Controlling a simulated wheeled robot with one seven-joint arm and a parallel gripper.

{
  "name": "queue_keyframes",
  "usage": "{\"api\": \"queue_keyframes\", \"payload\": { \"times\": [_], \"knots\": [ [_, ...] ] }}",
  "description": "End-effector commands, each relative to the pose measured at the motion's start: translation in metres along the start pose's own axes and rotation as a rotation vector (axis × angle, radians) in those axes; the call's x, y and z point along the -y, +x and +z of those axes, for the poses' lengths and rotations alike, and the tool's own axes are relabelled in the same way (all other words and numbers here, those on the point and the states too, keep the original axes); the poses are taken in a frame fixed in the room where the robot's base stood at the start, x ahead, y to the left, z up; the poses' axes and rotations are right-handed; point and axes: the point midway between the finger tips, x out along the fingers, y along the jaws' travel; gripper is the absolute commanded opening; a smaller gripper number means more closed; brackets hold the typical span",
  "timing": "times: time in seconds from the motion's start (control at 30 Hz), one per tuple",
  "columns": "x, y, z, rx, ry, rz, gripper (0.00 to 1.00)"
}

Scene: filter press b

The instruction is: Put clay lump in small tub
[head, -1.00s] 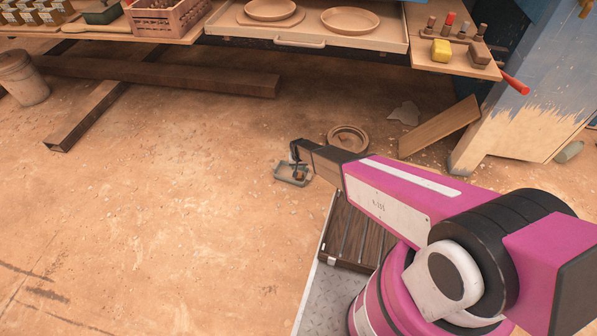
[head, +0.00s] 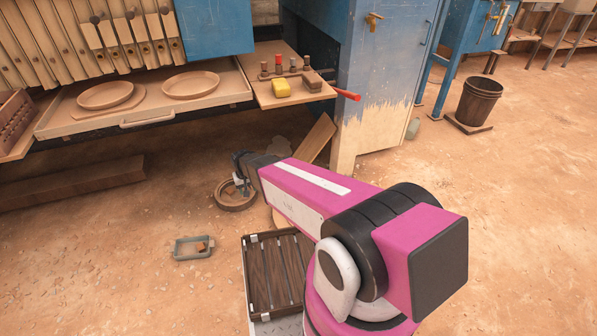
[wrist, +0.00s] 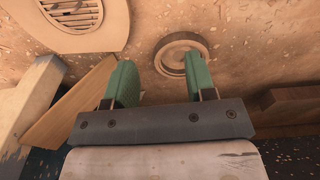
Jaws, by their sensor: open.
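The small tub (head: 178,255) is a grey-green rectangular open tray on the floor, left of my arm. A small brown lump (head: 201,246), seemingly the clay lump, shows inside it at its right side. My gripper (head: 239,172) is up and to the right of the tub, apart from it, in front of a round wooden ring. The wrist view shows its two green fingers (wrist: 160,82) spread apart with nothing between them. Neither tub nor lump shows in the wrist view.
The round wooden ring (head: 236,206) lies on the floor by my gripper. A plank (head: 317,139) leans nearby. A shelf (head: 263,102) holds a yellow block (head: 281,88) and a brown block (head: 313,80). A drawer (head: 150,115) with plates is open. Floor left of the tub is clear.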

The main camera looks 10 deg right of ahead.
Motion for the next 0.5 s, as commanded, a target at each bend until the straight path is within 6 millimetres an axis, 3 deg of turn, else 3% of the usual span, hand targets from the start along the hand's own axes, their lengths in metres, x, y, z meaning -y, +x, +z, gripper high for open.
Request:
{"api": "queue_keyframes", "payload": {
  "times": [0.03,0.2,0.33,0.5],
  "knots": [
    [-0.029,-0.029,0.020,0.005,0.024,0.001,0.51],
    [-0.102,-0.096,0.064,0.030,0.080,-0.001,0.51],
    [-0.144,-0.136,0.099,0.047,0.115,-0.004,0.51],
    [-0.175,-0.167,0.130,0.063,0.143,-0.008,0.51]
  ]
}}
